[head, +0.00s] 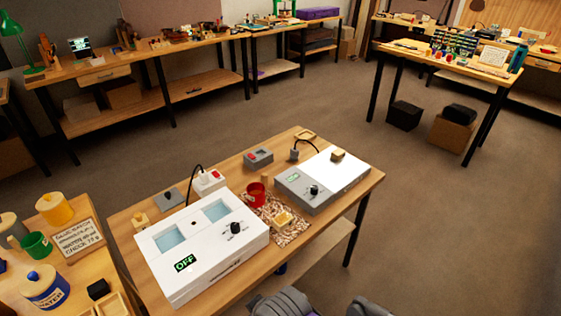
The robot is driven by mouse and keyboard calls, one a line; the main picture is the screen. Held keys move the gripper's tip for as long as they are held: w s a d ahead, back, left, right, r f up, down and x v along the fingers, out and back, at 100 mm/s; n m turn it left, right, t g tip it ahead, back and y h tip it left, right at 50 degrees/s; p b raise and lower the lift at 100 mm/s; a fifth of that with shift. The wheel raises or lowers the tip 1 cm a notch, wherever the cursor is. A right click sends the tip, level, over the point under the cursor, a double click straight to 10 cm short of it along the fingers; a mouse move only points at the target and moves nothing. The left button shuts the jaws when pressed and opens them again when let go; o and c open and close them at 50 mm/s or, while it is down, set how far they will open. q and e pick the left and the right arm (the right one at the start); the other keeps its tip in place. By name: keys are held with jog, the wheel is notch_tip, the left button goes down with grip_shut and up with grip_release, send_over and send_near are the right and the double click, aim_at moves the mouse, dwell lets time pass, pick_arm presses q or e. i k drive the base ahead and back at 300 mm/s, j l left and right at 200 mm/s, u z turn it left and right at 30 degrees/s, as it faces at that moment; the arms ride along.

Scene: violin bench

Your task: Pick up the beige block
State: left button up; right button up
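A small tan-beige block (338,155) sits on top of the white and grey box (322,180) at the right of the near table. Another small beige piece (140,221) stands at the table's left edge, and a beige piece (283,219) lies on a patterned mat (296,233). I cannot tell for certain which one is the beige block. Neither gripper shows; only grey rounded parts of my own body appear at the bottom edge.
A large white box (245,250) with two blue windows and an OFF display fills the table's left. A red mug (256,194) stands between the boxes. Cables and small grey boxes (258,158) lie behind. A side table (75,262) with jars is at left.

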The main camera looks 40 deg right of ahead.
aim_at(338, 153)
jog(key=z, duration=1.95)
jog(key=u, duration=0.4)
jog(key=i+l+u, duration=0.35)
jog(key=l+u, duration=0.15)
jog(key=i+l+u, duration=0.2)
jog(key=l, duration=0.25)
jog(key=i+l, duration=0.1)
jog(key=l, duration=0.3)
jog(key=i+l+u, duration=0.1)
jog(key=l, duration=0.3)
jog(key=i+l, duration=0.15)
jog(key=l, duration=0.3)
jog(key=i+l, duration=0.1)
jog(key=l, duration=0.3)
jog(key=i+l+u, duration=0.1)
jog(key=l, duration=0.35)
